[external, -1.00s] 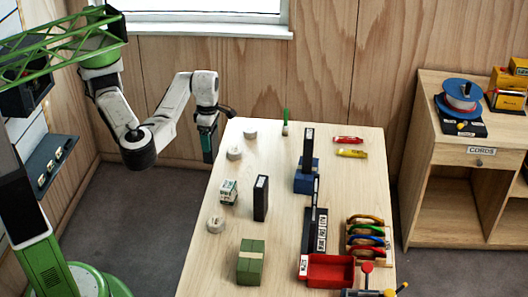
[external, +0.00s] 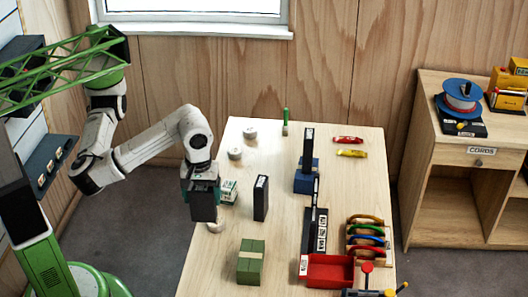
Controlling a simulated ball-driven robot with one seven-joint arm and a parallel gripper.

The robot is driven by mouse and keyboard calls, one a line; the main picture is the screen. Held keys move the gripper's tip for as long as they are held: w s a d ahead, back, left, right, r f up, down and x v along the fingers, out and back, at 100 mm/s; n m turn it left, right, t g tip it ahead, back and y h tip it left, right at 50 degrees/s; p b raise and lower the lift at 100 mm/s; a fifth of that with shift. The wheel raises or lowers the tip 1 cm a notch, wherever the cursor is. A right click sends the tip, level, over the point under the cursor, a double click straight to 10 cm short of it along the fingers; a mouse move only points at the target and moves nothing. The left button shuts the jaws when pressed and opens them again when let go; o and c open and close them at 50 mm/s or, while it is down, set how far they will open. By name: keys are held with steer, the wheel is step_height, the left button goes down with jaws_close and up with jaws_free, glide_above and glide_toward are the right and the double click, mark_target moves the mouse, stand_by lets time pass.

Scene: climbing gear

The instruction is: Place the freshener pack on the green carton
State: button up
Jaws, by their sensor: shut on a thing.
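My gripper (external: 203,184) is at the table's left edge, up and to the left of the carton in the picture. It is shut on a dark upright pack with teal edges, which appears to be the freshener pack (external: 203,206). The pack hangs below the gripper, apart from the carton. Its label is not readable, and the fingertips are largely hidden.
A small white-and-green box (external: 230,191) and a black upright box (external: 261,198) stand near the gripper. A pale round disc (external: 215,227) is partly hidden by the held pack. A red tray (external: 330,271) stands right of the carton.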

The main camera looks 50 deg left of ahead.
steer(key=shift+s+d, duration=0.25)
steer(key=shift+s, duration=0.4)
steer(key=shift+d+m, duration=0.3)
steer(key=shift+w+d+f+p, duration=0.45)
steer(key=shift+w+d+f, duration=0.8)
steer(key=shift+d+f, duration=0.75)
steer(key=shift+w+d+f+p, duration=0.45)
steer(key=shift+w+d+f, duration=1.05)
steer(key=shift+f, duration=0.75)
steer(key=shift+w+d+f+p, duration=0.45)
steer(key=shift+w+d+f, duration=0.6)
steer(key=shift+d+f, duration=1)
steer(key=shift+f, duration=0.1)
steer(key=o, duration=1)
